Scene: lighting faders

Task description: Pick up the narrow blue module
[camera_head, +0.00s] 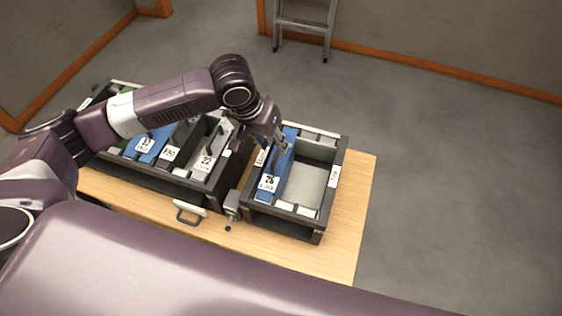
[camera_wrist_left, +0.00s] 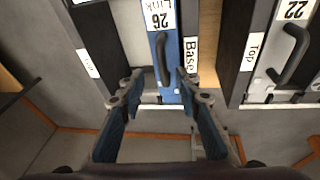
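A narrow blue module (camera_head: 273,172) with a white label "26 Link" stands in the left part of the small dark case on the right. It also shows in the left wrist view (camera_wrist_left: 172,75), with a dark handle (camera_wrist_left: 162,58) on its top. My left gripper (camera_head: 283,148) is at this module. In the left wrist view my left gripper (camera_wrist_left: 160,76) is open, its fingertips apart on either side of the handle. Contact cannot be told. Another blue module (camera_head: 152,146) sits in the larger rack to the left. My right gripper is not in view.
The small case (camera_head: 326,185) has a pale empty bay right of the blue module. The larger rack (camera_head: 190,187) holds several modules, including a light one labelled 22 (camera_head: 212,150). Both stand on a wooden table (camera_head: 352,215). A ladder (camera_head: 303,25) leans at the back wall.

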